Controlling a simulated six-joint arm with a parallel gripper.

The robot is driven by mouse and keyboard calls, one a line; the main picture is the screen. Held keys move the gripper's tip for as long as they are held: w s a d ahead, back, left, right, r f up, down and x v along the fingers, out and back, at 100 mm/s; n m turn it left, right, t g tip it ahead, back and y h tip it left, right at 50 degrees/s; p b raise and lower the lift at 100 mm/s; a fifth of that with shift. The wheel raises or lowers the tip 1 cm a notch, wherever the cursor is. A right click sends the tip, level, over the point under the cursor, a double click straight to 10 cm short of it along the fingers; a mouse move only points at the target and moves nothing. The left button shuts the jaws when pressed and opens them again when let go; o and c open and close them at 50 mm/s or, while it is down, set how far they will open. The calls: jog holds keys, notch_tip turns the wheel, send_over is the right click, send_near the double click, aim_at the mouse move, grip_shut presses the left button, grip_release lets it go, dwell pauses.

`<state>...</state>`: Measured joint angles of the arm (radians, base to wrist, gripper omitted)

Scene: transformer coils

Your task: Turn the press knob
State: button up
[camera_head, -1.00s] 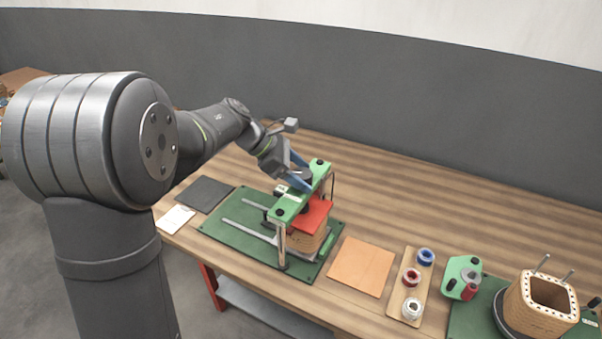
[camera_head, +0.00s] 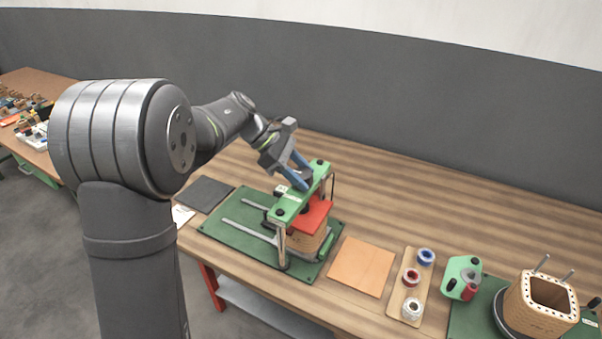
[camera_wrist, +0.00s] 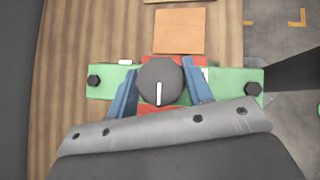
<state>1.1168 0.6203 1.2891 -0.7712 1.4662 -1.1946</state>
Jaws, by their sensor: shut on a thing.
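The press knob (camera_wrist: 160,82) is a dark grey round knob with a white pointer line, on top of the press's green crossbar (camera_wrist: 103,81). In the wrist view the line points down toward my gripper. My gripper (camera_wrist: 160,88) has its two blue fingers shut on the knob, one on each side. In the head view my gripper (camera_head: 302,174) comes in from the upper left over the crossbar (camera_head: 288,206), and its fingers partly hide the knob (camera_head: 306,175). Below the bar a red plate (camera_head: 313,214) lies on a tan coil block (camera_head: 305,243).
The press stands on a green base (camera_head: 232,230) on the wooden table. A tan sheet (camera_head: 361,266) lies to its right, then a board with wire spools (camera_head: 412,279), a green winder (camera_head: 461,277) and a wound coil form (camera_head: 540,305). A dark mat (camera_head: 205,193) lies at left.

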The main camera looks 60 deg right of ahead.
jog(key=shift+m+y, duration=0.7)
jog(key=shift+m, duration=0.2)
jog(key=o, duration=1)
jog(key=v, duration=1.7)
jog(key=shift+w, duration=0.35)
jog(key=shift+f, duration=0.1)
